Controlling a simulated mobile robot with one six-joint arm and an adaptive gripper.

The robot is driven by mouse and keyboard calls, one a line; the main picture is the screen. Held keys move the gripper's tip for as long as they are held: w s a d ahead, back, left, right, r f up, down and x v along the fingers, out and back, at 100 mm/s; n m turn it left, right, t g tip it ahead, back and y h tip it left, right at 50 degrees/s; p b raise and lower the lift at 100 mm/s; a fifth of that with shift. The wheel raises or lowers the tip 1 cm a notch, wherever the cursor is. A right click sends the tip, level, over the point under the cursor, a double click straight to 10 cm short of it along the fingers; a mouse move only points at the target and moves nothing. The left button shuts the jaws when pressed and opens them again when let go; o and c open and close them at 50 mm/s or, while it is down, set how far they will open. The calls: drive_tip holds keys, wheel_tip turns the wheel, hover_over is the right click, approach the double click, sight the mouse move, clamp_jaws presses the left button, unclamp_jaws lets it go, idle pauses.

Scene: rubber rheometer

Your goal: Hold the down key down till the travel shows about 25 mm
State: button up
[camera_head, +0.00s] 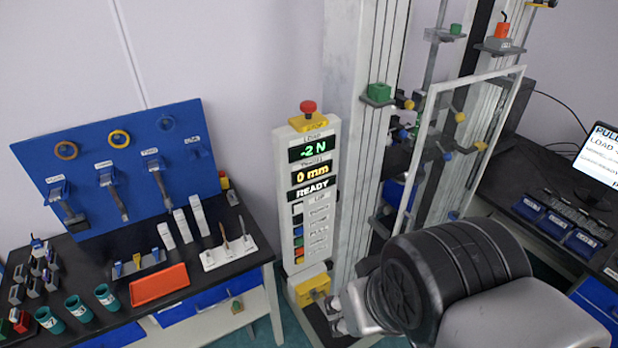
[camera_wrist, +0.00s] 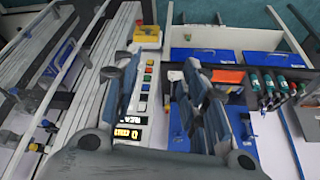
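The control pillar (camera_head: 312,195) stands upright in the middle of the head view. Its load display (camera_head: 314,150) reads -2 N, its travel display (camera_head: 312,174) reads 0 mm, and a line below reads READY. Under them runs a column of small coloured keys (camera_head: 298,235) with labels too small to read, so I cannot tell which is the down key. The keys (camera_wrist: 147,82) also show upside down in the wrist view, between my fingers in the picture. My gripper (camera_wrist: 160,68) is open and empty, its fingers spread apart. I see no contact with a key.
A red stop button (camera_head: 308,107) tops the pillar. To the left is a black bench with a blue tool board (camera_head: 110,190), an orange tray (camera_head: 159,285) and teal cups (camera_head: 78,307). To the right is the test frame with its guard (camera_head: 425,160), and a monitor (camera_head: 600,155).

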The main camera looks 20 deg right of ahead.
clamp_jaws()
idle(0.4)
idle(1.2)
